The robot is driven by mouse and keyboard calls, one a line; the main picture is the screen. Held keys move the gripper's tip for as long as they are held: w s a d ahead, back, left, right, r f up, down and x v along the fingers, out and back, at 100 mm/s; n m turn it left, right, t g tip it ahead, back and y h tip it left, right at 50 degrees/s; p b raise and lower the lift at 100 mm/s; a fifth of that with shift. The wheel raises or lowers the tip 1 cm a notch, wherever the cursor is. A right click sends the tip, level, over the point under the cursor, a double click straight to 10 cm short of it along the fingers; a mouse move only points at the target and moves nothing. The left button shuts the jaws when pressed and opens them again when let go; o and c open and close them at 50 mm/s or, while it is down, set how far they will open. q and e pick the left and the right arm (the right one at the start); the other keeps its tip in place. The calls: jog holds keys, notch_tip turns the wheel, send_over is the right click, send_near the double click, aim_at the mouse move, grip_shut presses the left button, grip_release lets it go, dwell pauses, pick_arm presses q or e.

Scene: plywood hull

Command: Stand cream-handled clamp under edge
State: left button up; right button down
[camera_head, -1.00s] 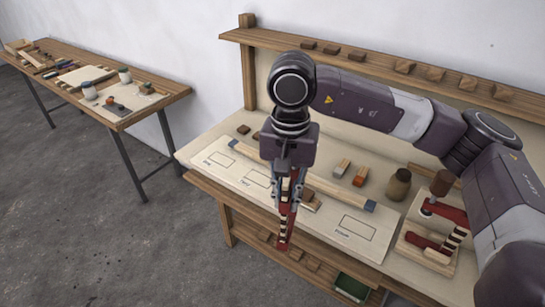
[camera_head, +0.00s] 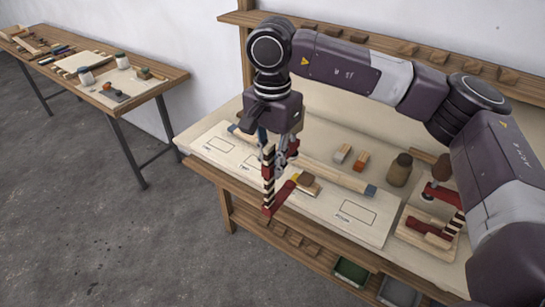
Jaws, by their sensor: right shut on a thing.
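My right gripper (camera_head: 281,157) is shut on a red clamp (camera_head: 280,197) with a cream-and-dark banded part (camera_head: 268,178). The banded part hangs nearly upright, and a red arm reaches right and up from its lower end. The clamp is at the front edge (camera_head: 300,227) of the workbench; I cannot tell whether it touches the edge. The gripper hides its upper part. A second red clamp (camera_head: 428,230) with a banded part lies on a wooden tray (camera_head: 412,241) at the right. My left gripper is not in view.
A pale board (camera_head: 376,232) with outlined boxes lies along the bench front. A blue-ended wooden strip (camera_head: 335,173), small blocks (camera_head: 360,162) and a brown jar (camera_head: 399,170) stand behind. A lower shelf holds wood blocks (camera_head: 296,238) and a green bin (camera_head: 350,270). Another table (camera_head: 150,82) stands left.

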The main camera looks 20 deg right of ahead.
aim_at(284, 192)
notch_tip(284, 192, down, 15)
jog(key=b, duration=1)
jog(key=shift+r+b, duration=0.2)
jog(key=shift+b, duration=0.2)
jog(key=shift+w+d, duration=0.15)
jog(key=shift+d, duration=0.1)
jog(key=shift+f+b, duration=0.1)
jog(key=shift+b, duration=0.55)
jog(key=shift+w+d, duration=0.65)
jog(key=shift+d, duration=0.2)
jog(key=shift+w+d, duration=0.65)
jog(key=shift+d, duration=0.2)
jog(key=shift+w+d, duration=0.1)
jog(key=shift+w+d, duration=0.75)
jog(key=shift+d, duration=0.2)
jog(key=shift+w+d, duration=0.7)
jog(key=shift+d, duration=0.25)
